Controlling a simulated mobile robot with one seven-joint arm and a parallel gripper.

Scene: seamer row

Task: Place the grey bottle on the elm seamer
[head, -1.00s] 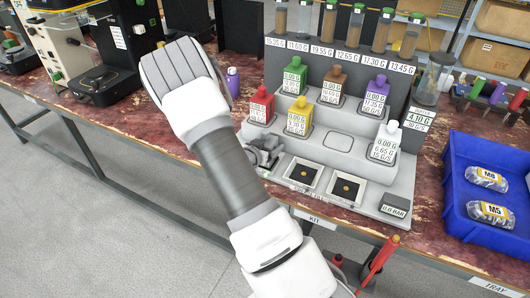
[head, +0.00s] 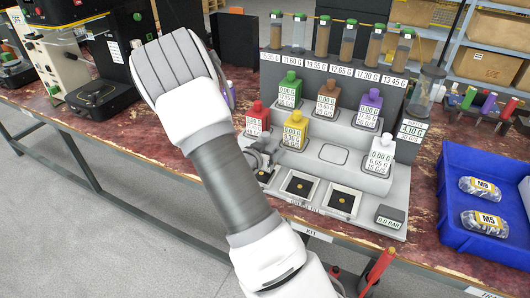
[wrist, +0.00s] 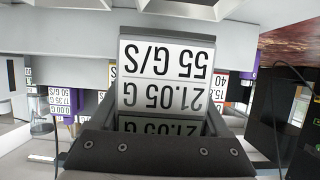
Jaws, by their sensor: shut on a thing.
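In the wrist view my gripper (wrist: 160,138) is shut on the grey bottle (wrist: 168,75). The bottle's white label fills the middle of that view and reads 21.05 G and 55 G/S upside down. Most of the bottle's body is hidden. In the head view my own arm covers the gripper and the bottle. Machines stand at the left of the bench: a black one (head: 137,35) with a white tag and a cream-and-black one (head: 55,60). I cannot read their tags, so I cannot tell which is the elm seamer.
A stepped grey stand (head: 350,185) holds red, yellow, green, brown, purple and white bottles; one front place is empty. A blue tray (head: 455,240) with two packs is at the right. A purple item (head: 230,96) is mostly hidden behind my arm. Bare bench shows at the left (head: 115,130).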

